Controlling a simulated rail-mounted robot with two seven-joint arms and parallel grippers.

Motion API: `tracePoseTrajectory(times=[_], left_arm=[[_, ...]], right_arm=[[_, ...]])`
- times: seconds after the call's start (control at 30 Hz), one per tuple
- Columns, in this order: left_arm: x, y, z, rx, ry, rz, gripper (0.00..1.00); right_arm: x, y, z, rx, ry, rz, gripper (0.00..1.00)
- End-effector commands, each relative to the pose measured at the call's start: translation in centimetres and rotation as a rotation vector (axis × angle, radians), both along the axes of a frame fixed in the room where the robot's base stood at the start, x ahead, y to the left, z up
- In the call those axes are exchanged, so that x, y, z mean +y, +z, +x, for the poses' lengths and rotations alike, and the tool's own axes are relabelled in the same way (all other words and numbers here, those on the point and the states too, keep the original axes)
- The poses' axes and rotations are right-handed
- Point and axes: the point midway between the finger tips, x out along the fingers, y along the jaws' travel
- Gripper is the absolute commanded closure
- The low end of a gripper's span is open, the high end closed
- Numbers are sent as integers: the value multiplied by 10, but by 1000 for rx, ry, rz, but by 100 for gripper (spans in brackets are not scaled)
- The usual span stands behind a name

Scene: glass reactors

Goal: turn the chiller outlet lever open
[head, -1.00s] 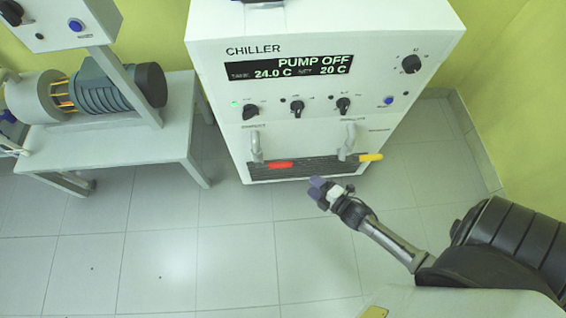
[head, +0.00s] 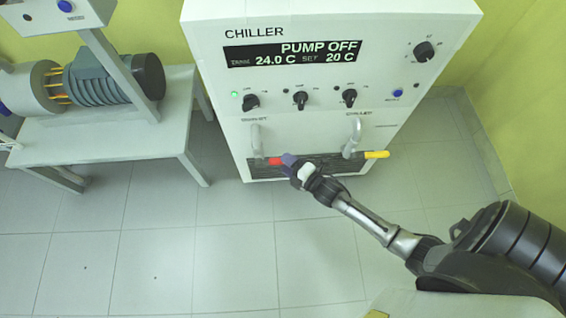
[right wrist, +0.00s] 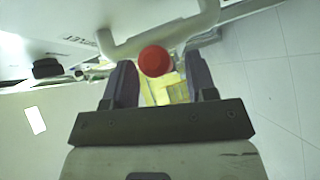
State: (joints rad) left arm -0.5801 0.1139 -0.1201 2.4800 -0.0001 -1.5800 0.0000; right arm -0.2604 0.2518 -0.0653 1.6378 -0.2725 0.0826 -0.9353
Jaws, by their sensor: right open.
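The chiller (head: 310,80) has two grey pipes on its lower front, each with a coloured lever. The left pipe (head: 256,136) has a red lever (head: 275,161); the right pipe (head: 352,138) has a yellow lever (head: 377,154). The pipe labels are too blurred to read fully. My right gripper (head: 289,160) is open at the right end of the red lever. In the right wrist view, the round end of the red lever (right wrist: 155,61) shows between the two open fingers, with visible gaps on both sides. My left gripper is not in view.
The chiller display (head: 290,54) reads PUMP OFF, 24.0 C, SET 20 C. Several black knobs sit above the pipes. A white table (head: 110,130) with a motor (head: 115,82) stands at the left. The tiled floor (head: 150,260) in front is clear.

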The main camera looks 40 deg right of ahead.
Motion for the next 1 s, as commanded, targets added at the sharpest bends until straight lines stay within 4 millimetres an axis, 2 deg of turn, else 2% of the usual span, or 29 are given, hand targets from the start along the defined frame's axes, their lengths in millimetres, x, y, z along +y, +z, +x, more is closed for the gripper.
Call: tracePoseTrajectory(times=[0.23,0.6,1.0], left_arm=[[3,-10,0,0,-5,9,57],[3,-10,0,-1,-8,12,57],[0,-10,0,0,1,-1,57]], right_arm=[[2,-3,18,-1,1,0,48],[3,-3,21,0,0,0,48],[3,-3,21,0,0,0,86]])
